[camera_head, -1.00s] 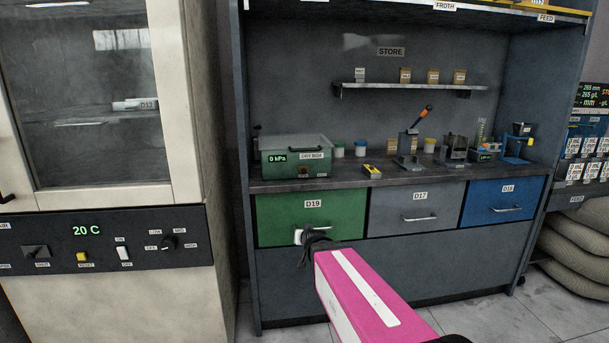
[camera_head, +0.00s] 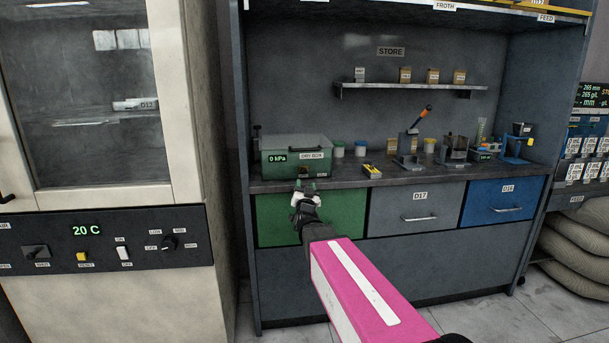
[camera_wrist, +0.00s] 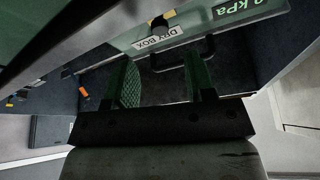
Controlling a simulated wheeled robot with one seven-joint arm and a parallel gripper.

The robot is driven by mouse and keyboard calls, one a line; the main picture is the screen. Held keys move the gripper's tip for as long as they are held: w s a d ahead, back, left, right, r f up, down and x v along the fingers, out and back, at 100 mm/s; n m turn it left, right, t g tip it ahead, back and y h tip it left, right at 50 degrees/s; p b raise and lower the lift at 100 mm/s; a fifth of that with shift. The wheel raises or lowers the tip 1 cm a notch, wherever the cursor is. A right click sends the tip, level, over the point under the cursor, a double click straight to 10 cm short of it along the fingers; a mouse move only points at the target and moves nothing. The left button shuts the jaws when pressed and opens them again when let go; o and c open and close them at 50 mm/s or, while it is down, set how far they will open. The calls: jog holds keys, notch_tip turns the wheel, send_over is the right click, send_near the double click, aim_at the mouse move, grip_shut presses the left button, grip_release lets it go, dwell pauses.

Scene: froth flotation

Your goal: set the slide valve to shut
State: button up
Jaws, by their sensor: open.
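The green dry box (camera_head: 284,142) stands on the left of the counter, and its display reads 0 kPa. It also shows in the wrist view, with its label (camera_wrist: 160,38) upside down. A small dark fitting with a pale yellowish part (camera_wrist: 160,20) sits by that label. I cannot tell whether this fitting is the slide valve, nor its setting. My gripper (camera_head: 305,187) is open and empty, just in front of and below the box's front. In the wrist view its green-padded fingers (camera_wrist: 156,66) are apart, with a black handle (camera_wrist: 185,58) beyond them.
The counter edge and green drawer D19 (camera_head: 340,217) are close behind my gripper. A yellow tool (camera_head: 371,171) lies right of the box, with several jars and devices beyond. A cream cabinet with a control panel (camera_head: 105,240) stands at left.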

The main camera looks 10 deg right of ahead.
aim_at(305, 172)
jog(key=x, duration=0.8)
